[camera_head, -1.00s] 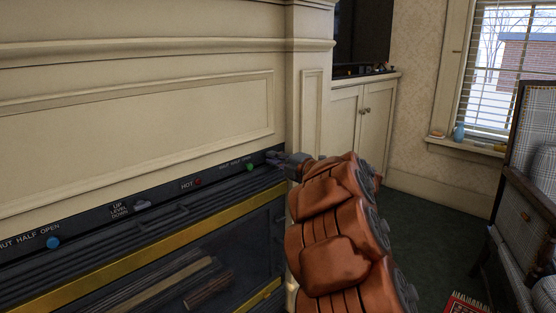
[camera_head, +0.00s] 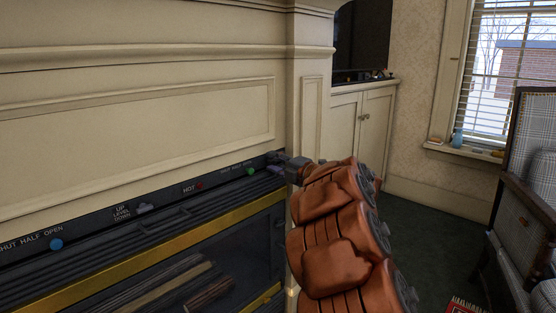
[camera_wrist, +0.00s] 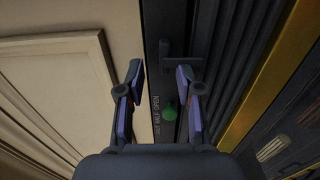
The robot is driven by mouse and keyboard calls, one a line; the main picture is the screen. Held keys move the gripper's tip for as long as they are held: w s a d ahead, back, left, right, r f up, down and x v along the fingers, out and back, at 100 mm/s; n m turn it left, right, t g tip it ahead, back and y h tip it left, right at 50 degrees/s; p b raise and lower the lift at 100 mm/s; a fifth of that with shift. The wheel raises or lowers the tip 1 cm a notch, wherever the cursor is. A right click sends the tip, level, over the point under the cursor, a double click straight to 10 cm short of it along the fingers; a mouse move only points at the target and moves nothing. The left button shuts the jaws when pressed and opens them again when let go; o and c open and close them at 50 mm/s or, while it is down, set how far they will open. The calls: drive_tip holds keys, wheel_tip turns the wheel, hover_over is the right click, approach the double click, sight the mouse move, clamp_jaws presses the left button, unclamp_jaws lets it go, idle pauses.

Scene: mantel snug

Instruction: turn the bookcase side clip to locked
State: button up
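My gripper (camera_head: 287,163) is at the right end of the dark control strip on the fireplace, partly hidden by its own wrist. In the wrist view my gripper (camera_wrist: 160,76) has its two fingers spread apart with nothing between the pads. A small dark handle-like fitting (camera_wrist: 182,60) sits on the strip just beyond the fingertips; no label on it is readable. A green knob (camera_wrist: 169,113) beside a "HALF OPEN" label lies nearer, between the fingers in the picture. I cannot make out a bookcase side clip or a locked mark for certain.
The strip also carries a blue knob (camera_head: 56,244), a grey lever (camera_head: 145,208) and a red knob (camera_head: 199,187). A brass bar (camera_head: 130,261) runs below. A cream cabinet (camera_head: 361,125) stands behind, and a checked armchair (camera_head: 528,190) is at right.

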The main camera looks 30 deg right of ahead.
drive_tip(key=shift+s+d+f, duration=0.15)
drive_tip(key=shift+s+d, duration=0.15)
drive_tip(key=shift+s, duration=0.1)
drive_tip(key=v, duration=0.7)
drive_tip(key=shift+s+a+r, duration=0.2)
drive_tip(key=shift+a+r, duration=0.05)
drive_tip(key=shift+r, duration=0.05)
